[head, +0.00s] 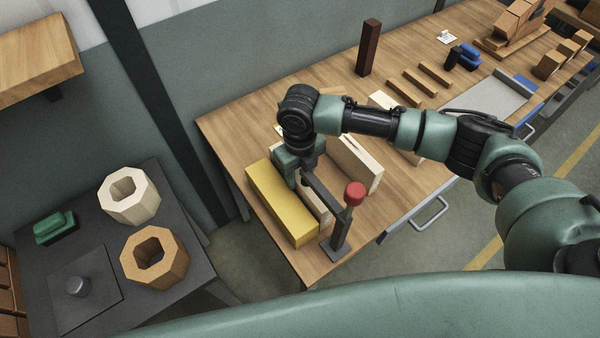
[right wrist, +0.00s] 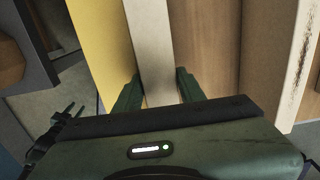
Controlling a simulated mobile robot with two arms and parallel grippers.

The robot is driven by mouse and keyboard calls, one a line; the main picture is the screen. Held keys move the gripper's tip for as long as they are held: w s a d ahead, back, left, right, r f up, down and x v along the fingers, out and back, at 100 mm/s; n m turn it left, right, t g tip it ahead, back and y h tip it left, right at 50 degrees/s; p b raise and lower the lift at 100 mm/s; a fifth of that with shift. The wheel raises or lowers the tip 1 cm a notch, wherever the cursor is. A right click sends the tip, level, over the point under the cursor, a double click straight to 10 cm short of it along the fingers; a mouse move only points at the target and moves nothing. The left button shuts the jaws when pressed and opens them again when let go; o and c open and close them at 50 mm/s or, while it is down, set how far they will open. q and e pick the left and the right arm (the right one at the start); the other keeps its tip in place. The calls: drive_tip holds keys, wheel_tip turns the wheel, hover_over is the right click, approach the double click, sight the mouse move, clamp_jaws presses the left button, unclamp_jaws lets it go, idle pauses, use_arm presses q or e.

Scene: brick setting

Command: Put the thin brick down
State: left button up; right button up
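The thin brick (right wrist: 150,40) is a pale beige slab standing on edge, seen in the right wrist view beside the thick yellow brick (right wrist: 97,40). My right gripper (right wrist: 160,78) has one finger on each side of the thin brick, close against its faces, and appears shut on it. In the head view my right gripper (head: 300,178) is low over the wooden table, just right of the yellow brick (head: 280,205). It hides much of the thin brick (head: 319,208), whose near end shows. I cannot tell whether the thin brick touches the table. My left gripper is out of view.
A dark stand with a red knob (head: 355,193) is at the table's near edge, close to my gripper. A pale block (head: 358,165) stands to the right. Behind are a tall dark brown block (head: 368,48) and several wooden strips. Two octagonal rings stand on the dark side table (head: 90,240).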

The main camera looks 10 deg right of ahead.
drive_tip(key=shift+o, duration=1.2)
drive_tip(key=shift+s, duration=0.1)
drive_tip(key=shift+r, duration=0.6)
wheel_tip(320, 180, up, 11)
drive_tip(key=b, duration=0.2)
drive_tip(key=shift+b, duration=0.4)
